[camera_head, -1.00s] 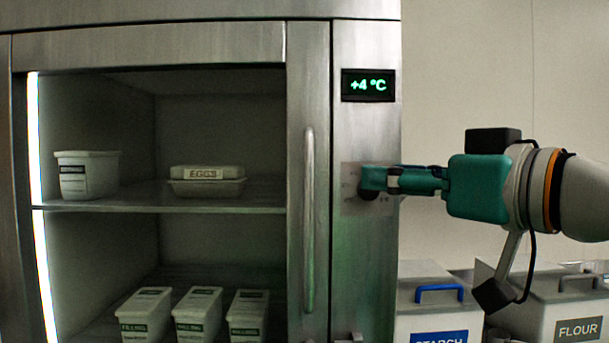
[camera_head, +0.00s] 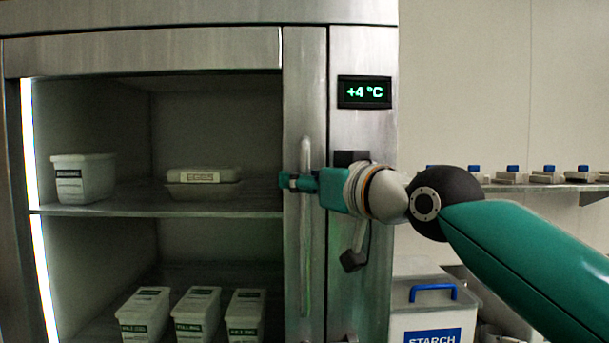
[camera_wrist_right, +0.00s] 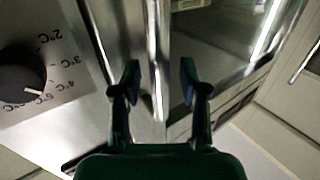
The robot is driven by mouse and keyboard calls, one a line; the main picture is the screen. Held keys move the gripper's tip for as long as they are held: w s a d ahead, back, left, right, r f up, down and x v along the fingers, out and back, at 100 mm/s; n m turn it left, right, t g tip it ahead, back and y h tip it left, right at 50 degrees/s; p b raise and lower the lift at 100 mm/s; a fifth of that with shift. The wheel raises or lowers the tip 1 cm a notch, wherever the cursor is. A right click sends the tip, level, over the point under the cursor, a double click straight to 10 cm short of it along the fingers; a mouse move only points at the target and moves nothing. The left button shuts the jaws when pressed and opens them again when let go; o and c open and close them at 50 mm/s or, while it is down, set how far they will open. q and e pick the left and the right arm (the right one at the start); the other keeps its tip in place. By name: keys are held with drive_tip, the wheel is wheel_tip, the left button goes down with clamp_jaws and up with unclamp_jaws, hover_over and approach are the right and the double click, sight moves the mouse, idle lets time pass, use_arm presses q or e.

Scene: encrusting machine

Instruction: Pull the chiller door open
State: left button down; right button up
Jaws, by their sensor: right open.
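The chiller door (camera_head: 297,110) is shut, its glass pane showing the lit shelves inside. Its long vertical bar handle (camera_head: 306,255) runs down the door's right-hand frame. My right gripper (camera_head: 284,181) is in front of the handle's upper half and hides a piece of it. In the right wrist view my right gripper (camera_wrist_right: 159,78) has its two fingers apart, with the handle (camera_wrist_right: 155,50) running between them. I see a gap on both sides of the bar, and the fingers do not close on it. My left gripper is not in view.
A +4 °C display (camera_head: 364,92) sits on the chiller's right panel. A temperature dial (camera_wrist_right: 22,75) shows in the right wrist view. A starch bin (camera_head: 425,300) with a blue handle stands right of the chiller. A wall shelf (camera_head: 545,187) holds several small items.

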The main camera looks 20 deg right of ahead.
clamp_jaws()
idle(0.3)
